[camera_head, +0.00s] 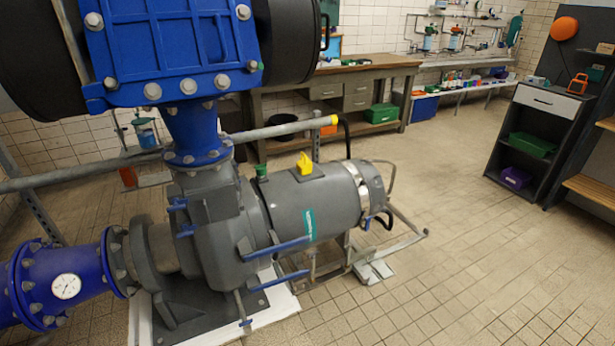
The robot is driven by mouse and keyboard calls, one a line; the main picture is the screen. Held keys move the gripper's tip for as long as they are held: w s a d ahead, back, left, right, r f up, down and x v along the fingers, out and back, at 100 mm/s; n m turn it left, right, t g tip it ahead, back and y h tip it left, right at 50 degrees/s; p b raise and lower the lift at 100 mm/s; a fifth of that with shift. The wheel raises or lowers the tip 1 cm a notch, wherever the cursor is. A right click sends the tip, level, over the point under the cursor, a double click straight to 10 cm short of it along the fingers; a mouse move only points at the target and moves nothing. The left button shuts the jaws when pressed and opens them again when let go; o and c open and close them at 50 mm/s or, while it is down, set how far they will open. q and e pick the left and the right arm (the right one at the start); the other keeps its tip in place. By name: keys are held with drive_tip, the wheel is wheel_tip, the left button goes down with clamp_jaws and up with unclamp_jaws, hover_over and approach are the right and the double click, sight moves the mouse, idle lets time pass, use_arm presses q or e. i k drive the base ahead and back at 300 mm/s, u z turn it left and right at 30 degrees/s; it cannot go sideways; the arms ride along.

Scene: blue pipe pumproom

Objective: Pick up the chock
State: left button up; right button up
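No thing in the camera_head view is surely a chock. A small yellow piece (305,164) sits on top of the grey motor (310,200) in the middle of the view; its exact shape is too small to tell. An orange object (578,84) with an open, frame-like shape rests on the dark shelf unit at the far right; I cannot tell what it is. Neither of my grippers shows in this view.
A large blue pump and pipe assembly (165,50) fills the left and front. A wooden workbench (365,70) stands behind it. A dark shelf unit (530,120) with green and purple bins stands at right. The tiled floor (460,230) between is clear.

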sight(304, 167)
drive_tip(key=z, duration=1.1)
drive_tip(key=i, duration=1.15)
drive_tip(key=z, duration=0.5)
drive_tip(key=i, duration=1.1)
drive_tip(key=u, duration=1.1)
drive_tip(key=i, duration=0.9)
drive_tip(key=u, duration=0.7)
